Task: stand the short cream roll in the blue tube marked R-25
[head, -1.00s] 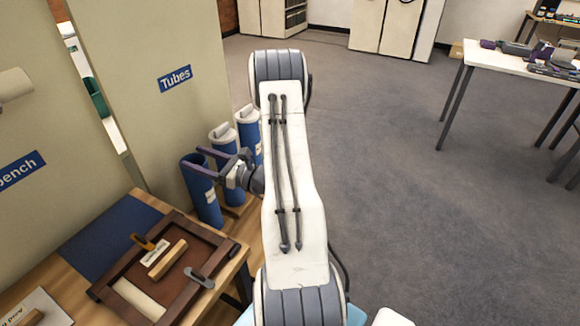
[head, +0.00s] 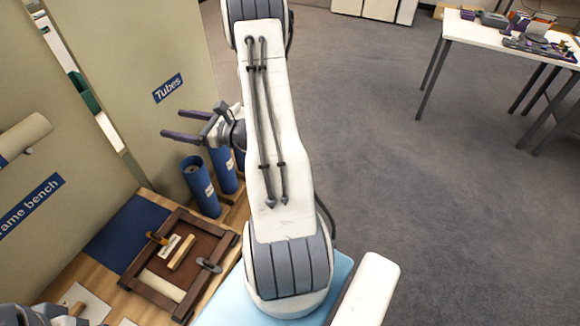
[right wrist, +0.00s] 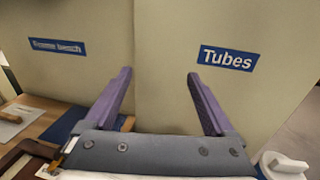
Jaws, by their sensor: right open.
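The nearest blue tube (head: 203,192) stands upright on the floor side of the bench, with a dark open mouth and a small label too small to read. My right gripper (head: 172,124) is open and empty, above and left of the tube's mouth. In the right wrist view its purple fingers (right wrist: 157,100) are wide apart with nothing between. No roll shows above this tube's rim; its inside is too dark to tell. A cream, roll-like piece (head: 163,285) lies by the wooden frame. Grey parts of my left arm show at the bottom left; its fingers are not clear.
More blue tubes (head: 225,172) stand behind, partly hidden by my right arm. A "Tubes" sign (head: 168,88) is on the panel. A wooden frame (head: 222,243) with clamps lies on the bench. A cream roll (head: 28,137) sticks out from the left panel. Open floor lies right.

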